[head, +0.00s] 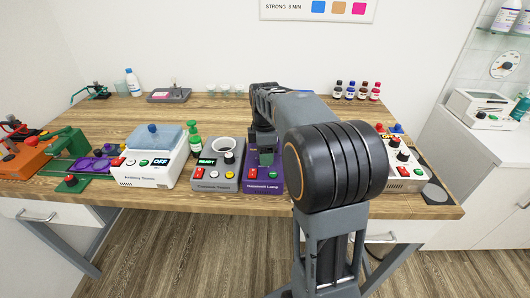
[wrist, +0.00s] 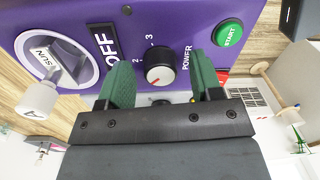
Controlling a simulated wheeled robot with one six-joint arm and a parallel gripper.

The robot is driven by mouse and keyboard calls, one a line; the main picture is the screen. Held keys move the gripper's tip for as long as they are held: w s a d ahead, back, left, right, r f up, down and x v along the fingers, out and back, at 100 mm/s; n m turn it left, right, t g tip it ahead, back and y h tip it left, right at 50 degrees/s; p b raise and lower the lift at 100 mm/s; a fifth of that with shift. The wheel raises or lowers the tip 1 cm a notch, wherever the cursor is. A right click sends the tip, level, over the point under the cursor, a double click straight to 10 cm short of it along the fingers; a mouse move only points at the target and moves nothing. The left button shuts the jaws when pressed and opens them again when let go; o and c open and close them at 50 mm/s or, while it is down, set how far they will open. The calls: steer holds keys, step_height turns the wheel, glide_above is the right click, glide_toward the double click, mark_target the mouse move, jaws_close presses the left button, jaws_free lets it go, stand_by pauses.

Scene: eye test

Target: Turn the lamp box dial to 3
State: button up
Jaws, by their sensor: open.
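The purple lamp box (head: 250,184) stands near the table's front edge, left of my arm in the head view. Its purple panel (wrist: 200,20) fills much of the wrist view. The dial (wrist: 159,66) is a round black knob with a grey-white cap, with the numbers 2 and 3 and the word POWER around it. In the head view my gripper (head: 264,150) is over the box.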

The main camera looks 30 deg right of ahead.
steer(key=c, duration=0.9)
steer(key=shift+m, duration=0.3)
steer(key=m+p, duration=0.2)
steer(key=m, duration=0.2)
steer(key=shift+r+m, duration=0.1)
steer(key=shift+m, duration=0.2)
steer(key=m+p, duration=0.2)
steer(key=m, duration=0.4)
steer(key=m+p, duration=0.1)
steer(key=m, duration=0.4)
steer(key=shift+a+m+t, duration=0.1)
steer(key=shift+m+t, duration=0.2)
steer(key=shift+m, duration=0.1)
steer(key=m+p, duration=0.1)
steer(key=m, duration=0.4)
steer(key=shift+m, duration=0.4)
